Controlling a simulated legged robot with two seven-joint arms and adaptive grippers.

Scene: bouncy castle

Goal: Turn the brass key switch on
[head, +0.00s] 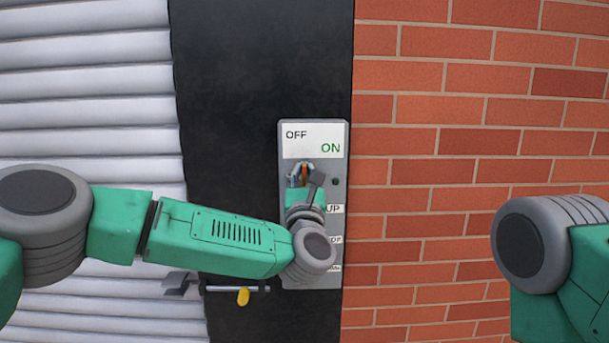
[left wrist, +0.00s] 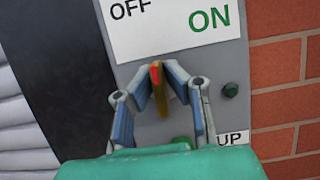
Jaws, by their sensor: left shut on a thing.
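The grey switch panel (head: 336,180) is on the dark post, with a white label reading OFF at left and ON at right. The brass key (left wrist: 161,97), with a red part near its top, stands below the label in the left wrist view. It points nearly straight up, and I cannot tell exactly which mark it faces. My left gripper (left wrist: 162,80) is shut on the key, with a blue-padded finger on each side. In the head view the gripper (head: 304,178) covers most of the key and the panel's middle. My right gripper is out of view.
A latch with a yellow tab (head: 243,297) is low on the left. Brick wall (head: 450,130) is at right, a ribbed shutter (head: 85,100) at left.

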